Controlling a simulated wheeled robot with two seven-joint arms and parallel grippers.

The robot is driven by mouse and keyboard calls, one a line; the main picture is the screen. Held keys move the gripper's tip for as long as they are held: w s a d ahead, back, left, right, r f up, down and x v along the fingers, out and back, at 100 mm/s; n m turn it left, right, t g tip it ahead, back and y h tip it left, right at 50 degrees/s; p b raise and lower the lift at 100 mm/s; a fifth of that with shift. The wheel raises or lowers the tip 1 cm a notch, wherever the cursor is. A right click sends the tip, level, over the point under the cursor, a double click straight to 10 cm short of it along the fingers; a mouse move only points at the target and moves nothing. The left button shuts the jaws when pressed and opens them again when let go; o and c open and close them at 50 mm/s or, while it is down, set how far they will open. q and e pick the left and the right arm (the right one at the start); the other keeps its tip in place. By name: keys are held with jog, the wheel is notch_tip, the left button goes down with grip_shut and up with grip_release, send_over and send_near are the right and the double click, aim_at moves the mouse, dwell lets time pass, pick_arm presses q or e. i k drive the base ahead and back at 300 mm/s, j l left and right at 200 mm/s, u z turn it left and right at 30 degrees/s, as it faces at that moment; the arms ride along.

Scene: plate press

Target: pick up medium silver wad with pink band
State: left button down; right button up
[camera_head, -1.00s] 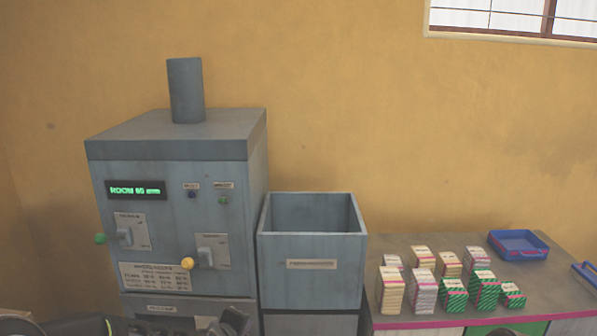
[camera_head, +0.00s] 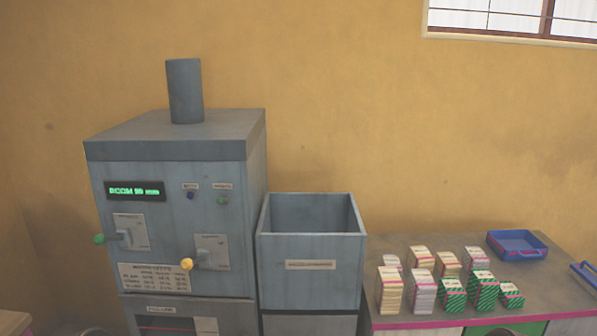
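Several wads stand in two rows on the grey counter (camera_head: 400,243) at the right. Neither of my grippers is in view.
Cream wads (camera_head: 390,292) and green striped wads (camera_head: 453,296) stand close around the silver ones. A blue tray (camera_head: 517,254) lies behind at the right. An open grey bin (camera_head: 310,270) stands left of the counter, beside a grey machine (camera_head: 178,215) with levers.

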aim_at(473, 256)
jog(key=l, duration=2.3)
